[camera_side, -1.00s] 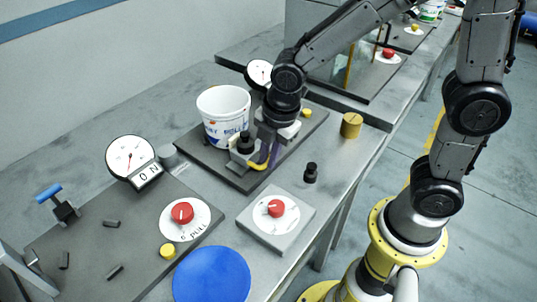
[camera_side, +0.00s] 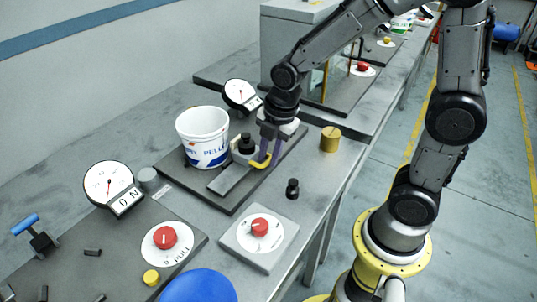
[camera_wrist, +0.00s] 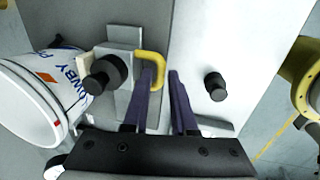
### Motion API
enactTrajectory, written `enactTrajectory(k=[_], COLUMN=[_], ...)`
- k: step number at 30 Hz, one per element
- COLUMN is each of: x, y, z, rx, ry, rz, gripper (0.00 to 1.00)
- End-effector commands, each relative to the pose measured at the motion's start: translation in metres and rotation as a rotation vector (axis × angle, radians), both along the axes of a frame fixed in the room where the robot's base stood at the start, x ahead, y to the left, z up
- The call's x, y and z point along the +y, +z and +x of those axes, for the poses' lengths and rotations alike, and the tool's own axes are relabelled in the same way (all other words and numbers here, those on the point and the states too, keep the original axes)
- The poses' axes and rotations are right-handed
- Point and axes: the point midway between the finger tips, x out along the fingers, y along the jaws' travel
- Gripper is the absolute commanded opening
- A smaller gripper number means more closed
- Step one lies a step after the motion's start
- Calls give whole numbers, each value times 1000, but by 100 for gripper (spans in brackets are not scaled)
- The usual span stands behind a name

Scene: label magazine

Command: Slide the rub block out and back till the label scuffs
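A white tub (camera_side: 203,140) with a blue-lettered label stands on a dark plate (camera_side: 175,168). The rub block (camera_side: 243,157) stands beside it on a grey slide bar (camera_side: 231,179), with a black knob and a yellow loop handle (camera_side: 261,163). In the wrist view its pale pad (camera_wrist: 84,62) faces the tub, at or very near the label (camera_wrist: 68,72). I cannot tell whether the label is scuffed.
A black-knobbed post (camera_side: 292,188) and a brass cylinder (camera_side: 330,139) stand near the right bench edge. A red dial (camera_side: 259,228) sits in front. Gauges (camera_side: 240,94) (camera_side: 109,186) stand behind and left.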

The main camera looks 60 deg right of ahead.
Motion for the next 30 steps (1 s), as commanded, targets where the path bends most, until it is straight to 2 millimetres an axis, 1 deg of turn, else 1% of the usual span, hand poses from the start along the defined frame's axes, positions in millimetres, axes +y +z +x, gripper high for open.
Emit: enactTrajectory(k=[1, 2, 3, 11, 14, 17, 20, 24, 30], x=[0, 0, 0, 0, 0, 0, 0, 0, 0], y=[0, 0, 0, 0, 4, 16, 35, 66, 105], z=[0, 0, 0, 0, -1, -2, -6, -12, -20], rx=[0, 0, 1, 2, 1, -3, -6, -7, -4], ry=[0, 0, 0, 0, 0, 0, 0, 0, 0], rz=[0, 0, 0, 0, 0, 0, 0, 0, 0], gripper=[36, 42, 45, 45, 45, 45, 45, 45, 45])
